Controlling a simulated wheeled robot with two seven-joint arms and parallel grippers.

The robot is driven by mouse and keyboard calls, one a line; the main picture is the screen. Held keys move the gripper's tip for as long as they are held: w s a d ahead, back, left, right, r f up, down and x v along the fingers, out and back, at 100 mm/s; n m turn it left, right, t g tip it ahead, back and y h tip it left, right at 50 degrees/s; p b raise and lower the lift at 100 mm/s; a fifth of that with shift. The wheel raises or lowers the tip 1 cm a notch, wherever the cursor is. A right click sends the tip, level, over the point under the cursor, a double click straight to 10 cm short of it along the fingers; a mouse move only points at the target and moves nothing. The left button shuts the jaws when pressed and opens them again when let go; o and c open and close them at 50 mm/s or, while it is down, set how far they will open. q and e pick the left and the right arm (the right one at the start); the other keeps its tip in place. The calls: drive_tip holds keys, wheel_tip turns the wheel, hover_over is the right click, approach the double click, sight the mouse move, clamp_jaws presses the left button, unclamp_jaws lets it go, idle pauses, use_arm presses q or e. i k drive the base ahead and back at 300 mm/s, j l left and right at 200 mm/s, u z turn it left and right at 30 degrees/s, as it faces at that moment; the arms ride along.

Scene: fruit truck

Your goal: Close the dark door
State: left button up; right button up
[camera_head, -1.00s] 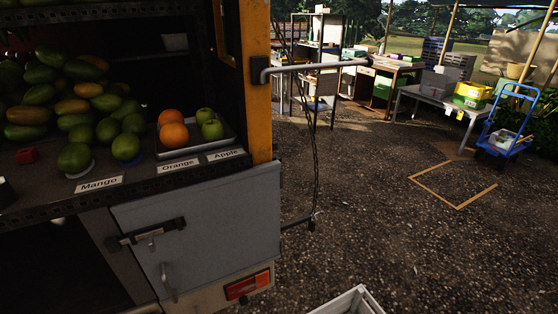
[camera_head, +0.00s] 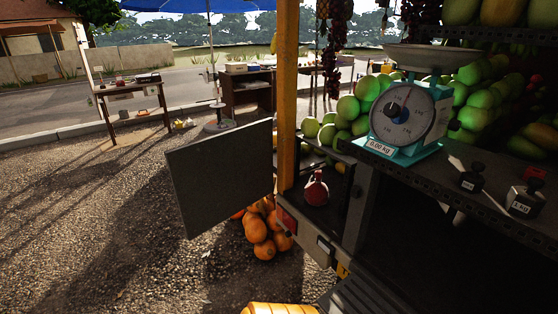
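The dark door (camera_head: 220,176) is a flat dark grey panel at the left rear corner of the truck. It stands open, swung outward to the left of the yellow post (camera_head: 288,95). Its right edge is near the post, and its free edge points left over the gravel. The dark compartment (camera_head: 440,245) under the truck's shelf is open to view at the lower right. Neither of my grippers is in view, so their state and distance from the door are hidden.
Orange pumpkins or similar fruit (camera_head: 262,232) lie on the ground behind and below the door. A teal scale (camera_head: 408,118) and black weights (camera_head: 472,178) stand on the shelf. A yellow ribbed object (camera_head: 278,309) shows at the bottom edge. The gravel at left (camera_head: 90,240) is clear.

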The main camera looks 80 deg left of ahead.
sight(214, 179)
drive_tip(key=k+j, duration=0.15)
drive_tip(key=j, duration=0.25)
drive_tip(key=k+j+u, duration=0.1)
drive_tip(key=j, duration=0.25)
drive_tip(key=k+j, duration=0.25)
drive_tip(key=j, duration=0.15)
drive_tip(key=k+j, duration=0.15)
drive_tip(key=j, duration=0.25)
drive_tip(key=k+j+u, duration=0.1)
drive_tip(key=j, duration=0.25)
drive_tip(key=k+j, duration=0.2)
drive_tip(key=j, duration=0.2)
drive_tip(key=k+j, duration=0.15)
drive_tip(key=j, duration=0.25)
drive_tip(key=k+j+u, duration=0.1)
drive_tip(key=j, duration=0.3)
drive_tip(key=j+u, duration=0.15)
drive_tip(key=j, duration=1.35)
